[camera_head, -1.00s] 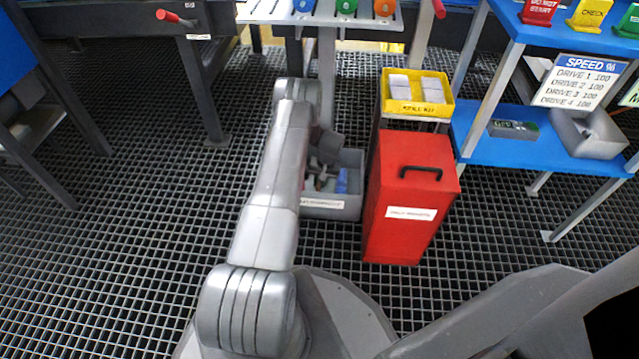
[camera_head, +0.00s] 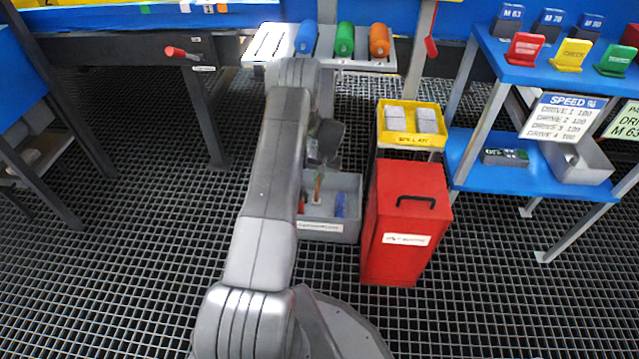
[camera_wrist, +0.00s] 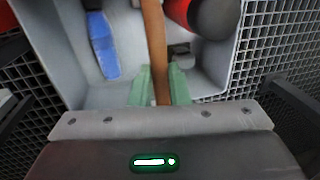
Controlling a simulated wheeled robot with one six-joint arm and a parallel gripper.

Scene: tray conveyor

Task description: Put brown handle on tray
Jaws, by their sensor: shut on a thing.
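The brown handle (camera_wrist: 156,45) is a long narrow bar that stands out from between the green fingertips of my gripper (camera_wrist: 160,88) in the wrist view. The fingers are shut on it. In the head view the handle (camera_head: 317,186) shows as a short brown piece under my gripper (camera_head: 318,168), over the grey bin; my arm hides part of the gripper. A white tray (camera_head: 268,42) is at the back, with blue, green and orange rollers beside or on it; I cannot tell whether it is the task's tray.
The grey bin (camera_head: 330,228) holds a blue item (camera_wrist: 103,45) and a red and black item (camera_wrist: 205,15). A red box (camera_head: 400,262) with a black handle stands right of it. A yellow bin (camera_head: 412,139) is behind that. A blue shelf (camera_head: 540,175) is at right.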

